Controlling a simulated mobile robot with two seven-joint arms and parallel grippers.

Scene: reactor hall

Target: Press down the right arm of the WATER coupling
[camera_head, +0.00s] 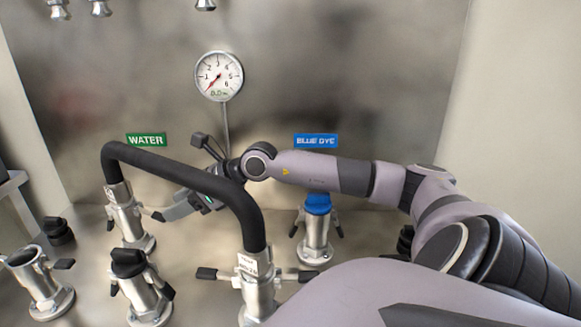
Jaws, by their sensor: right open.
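The green WATER label (146,140) is on the back panel. Below it stands the silver WATER coupling (127,218), with one end of the black hose (160,163) in its top. Its right arm (155,214) sticks out sideways with a dark tip. Its left arm (110,223) points downward. My right gripper (186,176) reaches in from the right, behind the hose, with fingers spread and nothing between them. Its lower finger is close to the right arm's tip; I cannot tell whether they touch. The hose hides part of the gripper. My left gripper is not in view.
The hose arches to a front coupling (257,285) with arms sticking out. A blue-capped coupling (317,240) stands below the BLUE DYE label (316,141). A black-capped coupling (141,290), an open coupling (42,283) and a loose black cap (58,232) are at left. A gauge (218,76) is above.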

